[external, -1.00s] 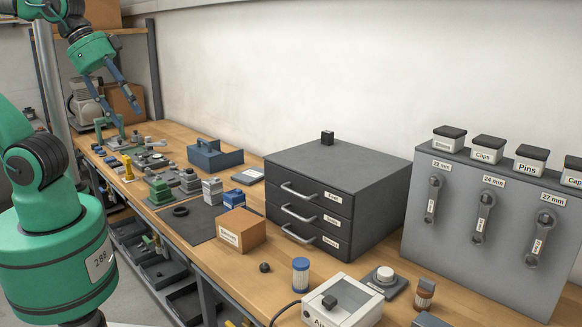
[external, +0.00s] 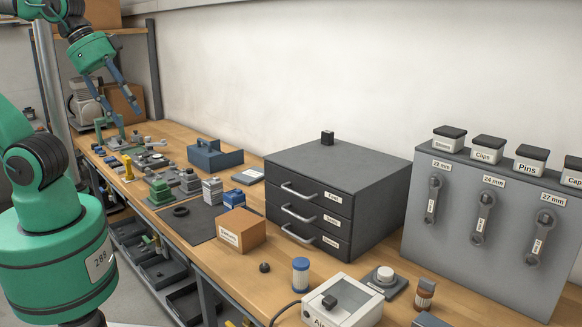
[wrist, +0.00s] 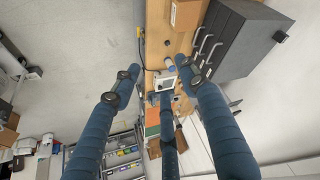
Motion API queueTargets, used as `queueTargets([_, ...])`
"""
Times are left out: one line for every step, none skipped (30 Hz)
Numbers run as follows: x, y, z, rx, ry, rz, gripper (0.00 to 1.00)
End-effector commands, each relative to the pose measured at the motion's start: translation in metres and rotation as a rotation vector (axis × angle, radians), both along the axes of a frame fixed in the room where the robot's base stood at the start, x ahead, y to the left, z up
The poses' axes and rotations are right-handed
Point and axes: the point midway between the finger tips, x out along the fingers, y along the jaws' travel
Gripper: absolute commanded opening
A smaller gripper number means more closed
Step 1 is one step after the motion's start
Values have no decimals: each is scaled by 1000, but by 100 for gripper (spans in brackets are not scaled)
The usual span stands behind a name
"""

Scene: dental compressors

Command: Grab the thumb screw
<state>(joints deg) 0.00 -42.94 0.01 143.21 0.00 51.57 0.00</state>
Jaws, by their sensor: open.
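My gripper (external: 122,110) is at the back left in the external view, raised above the far end of the workbench, with its blue fingers spread and nothing between them. In the wrist view my gripper (wrist: 160,72) is open, and the bench lies well beyond the fingers. A small dark knob-like piece (external: 264,267) lies on the wood in front of the cardboard box; I cannot tell whether it is the thumb screw. No other piece can be clearly made out as the thumb screw. My gripper is far from this knob and touches nothing.
The workbench (external: 190,257) carries several small parts near my gripper, a blue toolbox (external: 215,155), a cardboard box (external: 241,230) and a dark drawer cabinet (external: 335,195). A grey panel (external: 460,245) with wrenches stands at the right. Bare wood shows around the knob.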

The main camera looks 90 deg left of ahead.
Motion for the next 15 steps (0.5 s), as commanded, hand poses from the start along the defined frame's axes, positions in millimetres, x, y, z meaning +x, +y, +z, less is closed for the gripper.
queueTargets([1,0,0,0,2,0,43])
queueTargets([2,0,0,0,3,-1,43])
queueTargets([4,0,0,0,5,-1,43])
queueTargets([6,0,0,1,8,-2,43])
queueTargets([8,0,0,1,11,-2,43])
queueTargets([11,0,0,2,17,-4,43])
queueTargets([14,0,-1,1,22,-5,43])
queueTargets([18,0,-1,2,27,-6,43])
queueTargets([24,-1,-1,3,35,-8,43])
queueTargets([28,-1,-2,3,42,-8,43])
queueTargets([33,-1,-3,4,49,-9,43])
queueTargets([41,-1,-3,4,58,-12,43])
queueTargets([47,-1,-4,5,66,-13,43])
queueTargets([53,-2,-6,6,75,-15,43])
queueTargets([62,-2,-7,6,86,-18,43])
